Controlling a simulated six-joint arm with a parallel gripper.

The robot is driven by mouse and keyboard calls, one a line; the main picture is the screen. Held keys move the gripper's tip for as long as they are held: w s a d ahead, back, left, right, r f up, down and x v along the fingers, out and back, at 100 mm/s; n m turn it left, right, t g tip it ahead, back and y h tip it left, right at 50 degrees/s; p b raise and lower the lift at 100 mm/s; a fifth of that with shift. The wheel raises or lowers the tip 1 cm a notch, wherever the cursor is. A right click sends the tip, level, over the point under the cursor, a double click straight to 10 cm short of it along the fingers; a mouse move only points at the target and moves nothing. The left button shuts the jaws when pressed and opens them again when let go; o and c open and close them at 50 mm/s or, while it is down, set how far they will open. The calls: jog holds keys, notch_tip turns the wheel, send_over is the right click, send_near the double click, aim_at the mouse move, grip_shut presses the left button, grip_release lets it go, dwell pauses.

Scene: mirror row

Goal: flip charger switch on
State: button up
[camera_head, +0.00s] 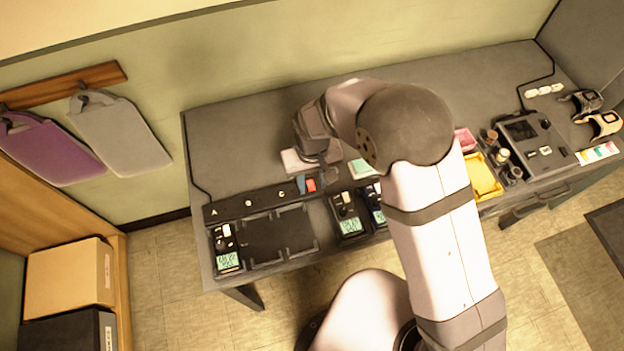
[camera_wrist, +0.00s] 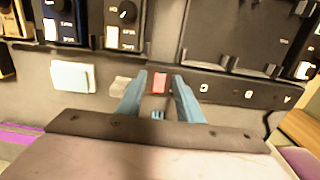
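A red switch (camera_head: 311,184) sits on the black strip (camera_head: 260,203) along the charger bay, at the end away from the letter A. In the wrist view the red switch (camera_wrist: 160,83) shows between and just beyond my two blue fingertips. My gripper (camera_head: 316,179) is above the strip, pointing down, and its fingers are apart. In the wrist view my gripper (camera_wrist: 159,80) is empty, with a visible gap between the fingers. I cannot tell whether a fingertip touches the switch, nor which way the switch is tilted.
Black meters (camera_head: 228,260) with green displays stand on both sides of the empty dark bay (camera_head: 278,237). A mint block (camera_wrist: 73,76) and a grey block (camera_wrist: 121,89) lie beside the switch. A yellow tray (camera_head: 484,178) is farther right. The desk's back left is clear.

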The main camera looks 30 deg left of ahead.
aim_at(311, 184)
jog(key=shift+c, duration=0.4)
grip_shut()
jog(key=shift+w+a+g+h, duration=0.1)
jog(key=shift+g+h, duration=0.3)
jog(key=shift+o, duration=0.4)
grip_release()
jog(key=shift+r, duration=0.15)
notch_tip(311, 184, up, 7)
jog(key=b, duration=0.1)
jog(key=shift+w+a+b, duration=0.25)
jog(key=shift+b, duration=0.15)
